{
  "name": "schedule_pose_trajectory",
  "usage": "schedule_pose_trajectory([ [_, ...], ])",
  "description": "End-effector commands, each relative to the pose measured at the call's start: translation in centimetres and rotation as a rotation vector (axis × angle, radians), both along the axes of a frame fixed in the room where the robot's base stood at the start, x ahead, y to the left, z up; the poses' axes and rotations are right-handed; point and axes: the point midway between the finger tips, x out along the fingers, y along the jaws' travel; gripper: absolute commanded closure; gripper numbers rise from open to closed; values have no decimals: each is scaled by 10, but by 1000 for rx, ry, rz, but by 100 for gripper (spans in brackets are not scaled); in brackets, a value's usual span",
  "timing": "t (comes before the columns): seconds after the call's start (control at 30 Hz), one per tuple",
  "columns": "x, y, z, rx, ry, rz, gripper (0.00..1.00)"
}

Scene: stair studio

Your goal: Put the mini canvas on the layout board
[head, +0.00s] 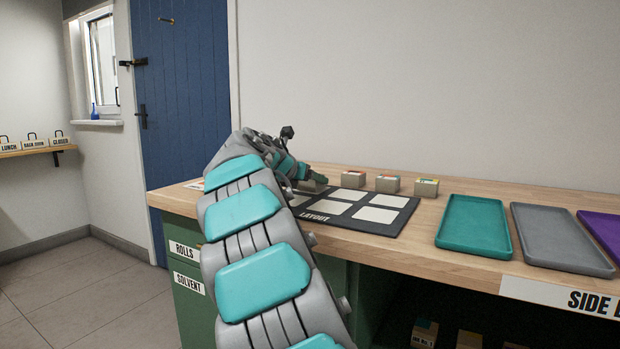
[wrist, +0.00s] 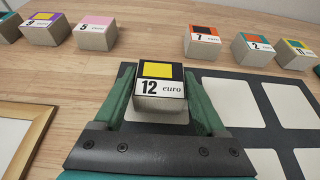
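The mini canvas (wrist: 161,88) is a small pale block with a yellow and black top and a "12 euro" label. It sits upright between the fingers of my gripper (wrist: 160,82), which press close on both sides. It is over a white cell of the dark layout board (wrist: 238,86); whether its base touches the cell is hard to tell. In the head view, my gripper (head: 312,176) is at the back left of the layout board (head: 383,228) and mostly hides the block. The other visible cells are empty.
Several similar priced blocks stand behind the board, such as "7 euro" (wrist: 202,45) and "5 euro" (wrist: 95,32). A gold frame (wrist: 28,135) lies left of the board. Teal (head: 476,226), grey (head: 560,240) and purple (head: 604,228) trays lie to the right.

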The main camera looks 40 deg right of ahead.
Motion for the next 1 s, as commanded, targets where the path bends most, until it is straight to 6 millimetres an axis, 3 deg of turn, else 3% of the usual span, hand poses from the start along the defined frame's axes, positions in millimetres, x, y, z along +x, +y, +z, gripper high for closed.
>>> schedule_pose_trajectory([
  [0.03,0,0,0,0,0,0,20],
  [0.2,0,0,0,0,0,0,1],
  [0.57,0,0,2,0,-2,1,1],
  [1.0,-29,72,36,-1,0,1,1],
])
